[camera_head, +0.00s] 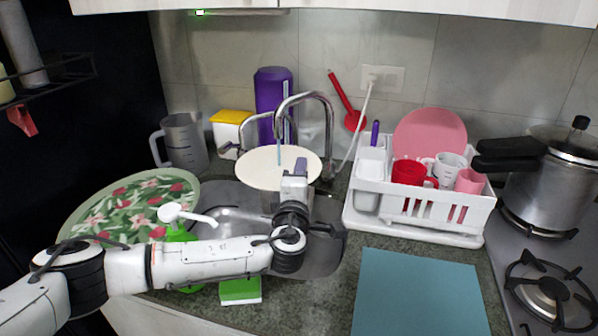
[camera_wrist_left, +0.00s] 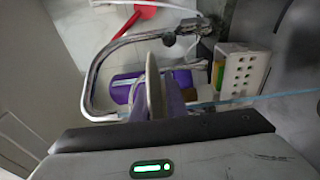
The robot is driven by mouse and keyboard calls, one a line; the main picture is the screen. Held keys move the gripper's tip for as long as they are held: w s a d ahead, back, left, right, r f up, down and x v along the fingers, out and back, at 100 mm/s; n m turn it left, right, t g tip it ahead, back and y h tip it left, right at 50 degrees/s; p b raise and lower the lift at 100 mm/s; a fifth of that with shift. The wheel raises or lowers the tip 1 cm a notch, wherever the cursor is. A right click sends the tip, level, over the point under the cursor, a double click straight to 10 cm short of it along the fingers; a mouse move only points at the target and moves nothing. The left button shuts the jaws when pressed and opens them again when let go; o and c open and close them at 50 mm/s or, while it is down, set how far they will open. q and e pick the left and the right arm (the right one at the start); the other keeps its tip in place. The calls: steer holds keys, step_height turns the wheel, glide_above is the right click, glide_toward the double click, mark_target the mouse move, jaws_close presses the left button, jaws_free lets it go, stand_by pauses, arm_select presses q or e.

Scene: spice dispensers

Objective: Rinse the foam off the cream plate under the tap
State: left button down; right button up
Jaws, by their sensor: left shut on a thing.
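The cream plate (camera_head: 262,170) is held over the sink (camera_head: 225,225), under the curved metal tap (camera_head: 328,103). Its visible face looks plain and pale; I cannot make out foam on it. My left gripper (camera_head: 299,172) is shut on the plate's near right rim. In the left wrist view the plate (camera_wrist_left: 155,92) shows edge-on between the purple fingers of the gripper (camera_wrist_left: 156,100). A thin bluish stream of water (camera_head: 279,148) comes down from the tap toward the plate; it also shows in the left wrist view (camera_wrist_left: 262,97). My right gripper is out of view.
A white dish rack (camera_head: 415,208) with cups and a pink plate stands right of the sink. A floral tray (camera_head: 95,207), green soap bottle (camera_head: 180,236) and green sponge (camera_head: 240,291) lie left and front. A purple bottle (camera_head: 270,85) stands behind the tap.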

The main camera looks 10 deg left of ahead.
arm_select(q)
steer(key=s+d, duration=0.3)
steer(key=s, duration=0.4)
steer(key=shift+s, duration=0.25)
stand_by(0.4)
stand_by(1.1)
steer(key=s+d+r, duration=0.1)
steer(key=s+r, duration=0.3)
steer(key=shift+s+d, duration=0.3)
steer(key=shift+d, duration=0.05)
steer(key=shift+r, duration=0.15)
stand_by(0.4)
